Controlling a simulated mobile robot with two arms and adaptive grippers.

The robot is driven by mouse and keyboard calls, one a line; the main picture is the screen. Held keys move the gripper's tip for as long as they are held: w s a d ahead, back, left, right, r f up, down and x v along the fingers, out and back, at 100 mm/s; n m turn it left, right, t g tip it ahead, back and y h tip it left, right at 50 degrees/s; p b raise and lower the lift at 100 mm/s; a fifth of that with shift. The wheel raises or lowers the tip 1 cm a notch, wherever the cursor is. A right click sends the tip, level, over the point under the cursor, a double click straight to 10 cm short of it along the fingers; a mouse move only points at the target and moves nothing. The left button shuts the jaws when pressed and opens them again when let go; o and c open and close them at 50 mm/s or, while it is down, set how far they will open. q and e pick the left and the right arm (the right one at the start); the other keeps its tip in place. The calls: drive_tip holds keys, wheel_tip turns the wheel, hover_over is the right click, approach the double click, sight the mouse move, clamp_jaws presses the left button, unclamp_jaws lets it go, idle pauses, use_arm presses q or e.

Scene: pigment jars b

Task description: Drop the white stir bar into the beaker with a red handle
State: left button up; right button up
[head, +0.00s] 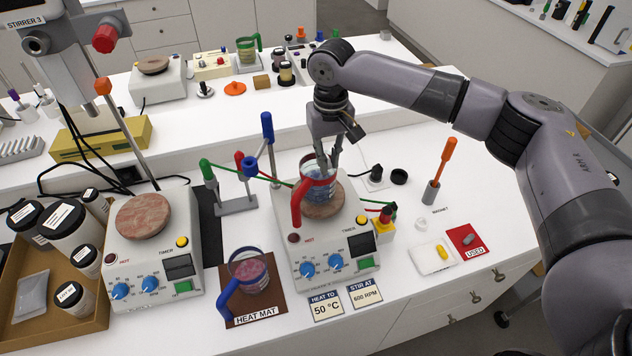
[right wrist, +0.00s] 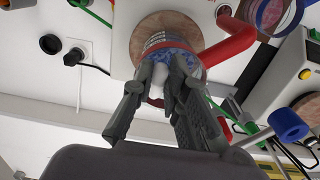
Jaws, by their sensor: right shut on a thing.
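The beaker with a red handle (head: 318,188) stands upright on the round top of the right-hand hotplate (head: 345,222), its handle toward the front left. It also shows in the right wrist view (right wrist: 172,42), with bluish contents. My right gripper (head: 323,166) points down at the beaker's mouth, its fingertips at or just inside the rim. It is shut on the white stir bar (right wrist: 160,75), which shows between the fingertips in the right wrist view. The bar is hidden in the head view. My left gripper is not in view.
A blue-handled beaker (head: 248,270) stands on the heat mat (head: 268,302). A stand with coloured clamps (head: 235,203) is left of the hotplate. A yellow stir bar (head: 441,252) and a grey one on the red USED card (head: 467,240) lie at right. An orange-handled tool (head: 448,150) stands behind.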

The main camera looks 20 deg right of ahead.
drive_tip(key=o, duration=0.8)
drive_tip(key=shift+c, duration=0.2)
drive_tip(key=shift+r, duration=0.2)
wheel_tip(320, 180, up, 12)
drive_tip(key=shift+f, duration=0.15)
